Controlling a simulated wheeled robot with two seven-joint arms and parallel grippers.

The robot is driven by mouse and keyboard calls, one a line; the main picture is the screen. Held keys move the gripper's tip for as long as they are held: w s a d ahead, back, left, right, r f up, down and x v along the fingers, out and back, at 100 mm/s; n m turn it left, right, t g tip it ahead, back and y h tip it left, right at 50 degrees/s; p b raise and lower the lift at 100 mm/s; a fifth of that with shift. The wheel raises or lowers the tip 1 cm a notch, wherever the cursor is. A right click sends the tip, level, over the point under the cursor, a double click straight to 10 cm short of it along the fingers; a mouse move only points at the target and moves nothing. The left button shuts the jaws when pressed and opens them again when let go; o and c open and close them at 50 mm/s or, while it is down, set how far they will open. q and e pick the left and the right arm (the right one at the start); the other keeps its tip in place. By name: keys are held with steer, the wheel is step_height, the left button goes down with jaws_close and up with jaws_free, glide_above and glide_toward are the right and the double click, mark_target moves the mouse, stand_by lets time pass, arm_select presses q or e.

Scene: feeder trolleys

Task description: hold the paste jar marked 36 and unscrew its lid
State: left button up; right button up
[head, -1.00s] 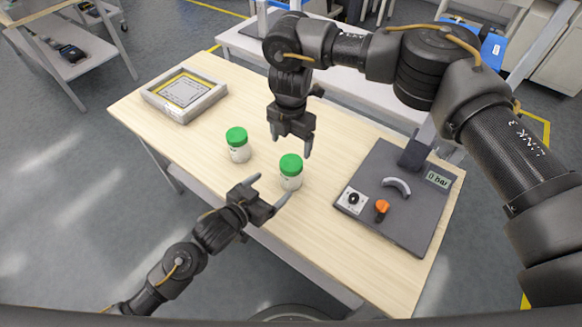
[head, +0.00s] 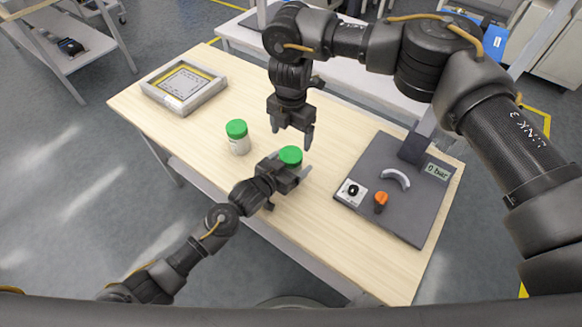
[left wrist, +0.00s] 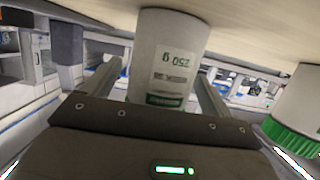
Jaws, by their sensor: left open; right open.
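Two white jars with green lids stand upright on the wooden table. The right jar (head: 290,156) is partly hidden behind my left gripper (head: 292,168), whose open fingers reach around its body. In the left wrist view, which is upside down, this jar (left wrist: 172,45) is between the two fingers, its label reading "250 g". I cannot read the number 36 on either jar. The left jar (head: 238,138) stands apart; it also shows at the right of the left wrist view (left wrist: 298,105).
A grey frame with a yellow-edged panel (head: 185,110) lies at the table's far left. A dark device (head: 385,215) with an orange knob, a curved handle and a "0 bar" display is on the right. The table's front edge (head: 325,264) is clear there.

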mark_target(291, 154)
arm_select(q)
steer(key=c, duration=1.7)
arm_select(e)
steer(key=shift+r, duration=0.1)
arm_select(q)
jaws_close()
arm_select(e)
steer(key=shift+w+d, duration=0.25)
steer(key=shift+d, duration=0.1)
steer(key=shift+s+a, duration=0.3)
steer(key=shift+a, duration=0.05)
steer(key=shift+f, duration=4.05)
